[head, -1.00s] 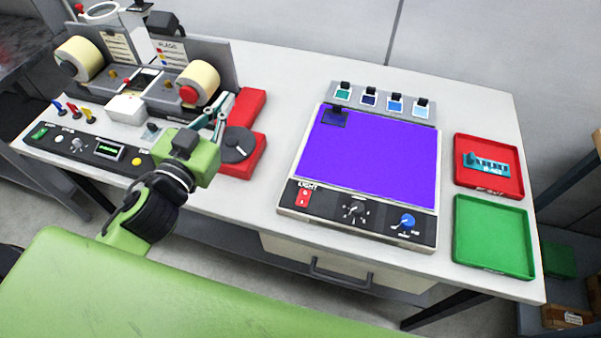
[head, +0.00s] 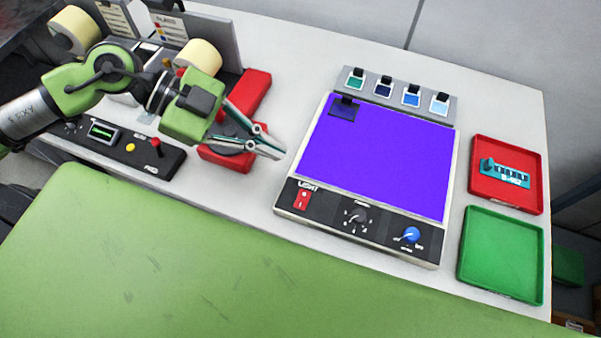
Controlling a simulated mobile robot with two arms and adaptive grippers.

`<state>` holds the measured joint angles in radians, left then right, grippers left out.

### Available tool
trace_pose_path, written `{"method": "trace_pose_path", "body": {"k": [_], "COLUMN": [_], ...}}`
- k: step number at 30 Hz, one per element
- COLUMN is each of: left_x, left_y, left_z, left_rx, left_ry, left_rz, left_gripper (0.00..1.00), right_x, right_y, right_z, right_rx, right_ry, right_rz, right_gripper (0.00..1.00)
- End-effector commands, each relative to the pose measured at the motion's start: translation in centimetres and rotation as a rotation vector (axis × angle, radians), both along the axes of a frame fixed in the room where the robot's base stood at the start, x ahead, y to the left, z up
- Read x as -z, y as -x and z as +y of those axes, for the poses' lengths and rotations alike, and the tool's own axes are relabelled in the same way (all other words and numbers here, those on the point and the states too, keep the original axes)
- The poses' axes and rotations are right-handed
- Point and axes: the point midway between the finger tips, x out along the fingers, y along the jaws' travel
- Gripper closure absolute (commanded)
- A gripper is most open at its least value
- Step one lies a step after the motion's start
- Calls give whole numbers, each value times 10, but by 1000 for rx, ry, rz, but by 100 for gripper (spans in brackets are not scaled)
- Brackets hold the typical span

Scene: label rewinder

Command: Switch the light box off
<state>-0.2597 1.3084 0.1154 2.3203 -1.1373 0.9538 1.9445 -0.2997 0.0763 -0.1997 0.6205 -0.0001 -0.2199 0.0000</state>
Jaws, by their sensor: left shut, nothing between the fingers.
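The light box (head: 447,188) stands on the white table at centre right, and its screen (head: 378,152) glows violet. A red rocker switch (head: 302,199) marked LIGHT sits at the left end of its black front panel. A black dial (head: 356,216) and a blue knob (head: 411,235) sit further right on the panel. My left gripper (head: 281,150) is shut and empty, above the table to the left of the light box. Its fingertips are up and left of the switch, apart from it. My right gripper is not in view.
Several colour swatches (head: 384,87) stand in a holder behind the light box. A red tray (head: 507,198) with a teal part and an empty green tray (head: 501,254) are at the right. The rewinder with its red base (head: 250,92) is behind my left gripper.

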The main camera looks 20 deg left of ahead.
Motion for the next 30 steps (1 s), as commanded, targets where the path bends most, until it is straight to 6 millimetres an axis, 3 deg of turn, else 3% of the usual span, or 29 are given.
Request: {"method": "trace_pose_path", "body": {"k": [3,9,22,30], "left_x": [12,18,21,32], "left_y": [8,13,13,11], "left_z": [18,28,25,11], "left_rx": [15,18,17,17], "left_ry": [-104,-161,-156,-153], "left_rz": [55,88,89,85], "left_gripper": [100,100,100,100], "right_x": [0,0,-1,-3], "right_y": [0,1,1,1], "right_z": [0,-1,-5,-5], "right_rx": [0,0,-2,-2], "right_ry": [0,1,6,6], "right_rz": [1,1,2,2], "right_gripper": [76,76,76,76]}}
